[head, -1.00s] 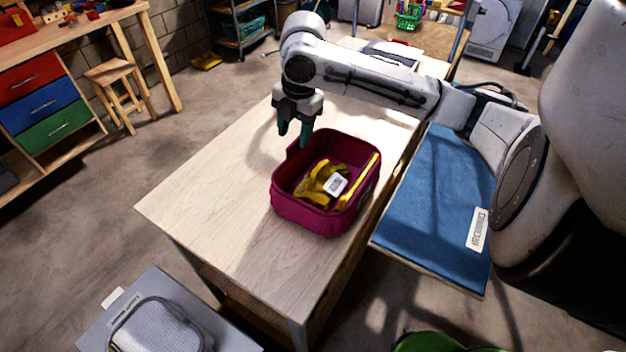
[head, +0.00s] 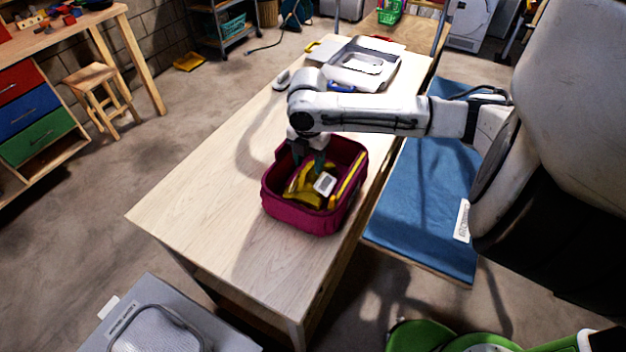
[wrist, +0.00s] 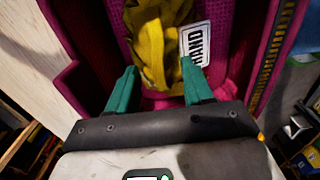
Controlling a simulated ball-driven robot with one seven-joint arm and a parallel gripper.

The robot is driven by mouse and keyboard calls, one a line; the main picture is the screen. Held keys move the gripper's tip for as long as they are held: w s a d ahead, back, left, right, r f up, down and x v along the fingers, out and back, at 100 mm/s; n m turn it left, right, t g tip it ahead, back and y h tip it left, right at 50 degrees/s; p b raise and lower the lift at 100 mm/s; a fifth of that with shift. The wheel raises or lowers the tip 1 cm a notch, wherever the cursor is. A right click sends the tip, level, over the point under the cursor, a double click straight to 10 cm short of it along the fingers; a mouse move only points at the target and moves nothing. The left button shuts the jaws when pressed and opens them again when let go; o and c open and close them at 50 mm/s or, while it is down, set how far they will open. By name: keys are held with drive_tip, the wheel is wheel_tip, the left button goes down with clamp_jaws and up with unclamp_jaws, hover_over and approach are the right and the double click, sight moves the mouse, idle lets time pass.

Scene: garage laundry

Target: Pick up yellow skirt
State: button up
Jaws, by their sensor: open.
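The yellow skirt (head: 305,189) lies crumpled inside an open magenta fabric bin (head: 300,217) on the wooden table. In the wrist view the yellow cloth (wrist: 155,45) shows ahead of the fingers, with a white printed tag (wrist: 195,42) beside it. My gripper (head: 308,164) reaches down into the far-left part of the bin. In the wrist view its two green fingers (wrist: 160,88) are apart, at the near edge of the cloth, with nothing held between them. Whether a fingertip touches the cloth I cannot tell.
The table (head: 200,190) is bare left of the bin. A white tray-like case (head: 365,65) stands farther back on the table. A blue mat (head: 420,215) lies on a surface to the right. A grey mesh-topped box (head: 160,330) is at front left.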

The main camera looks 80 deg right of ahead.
drive_tip(key=shift+f, duration=0.7)
drive_tip(key=shift+c, duration=0.4)
clamp_jaws()
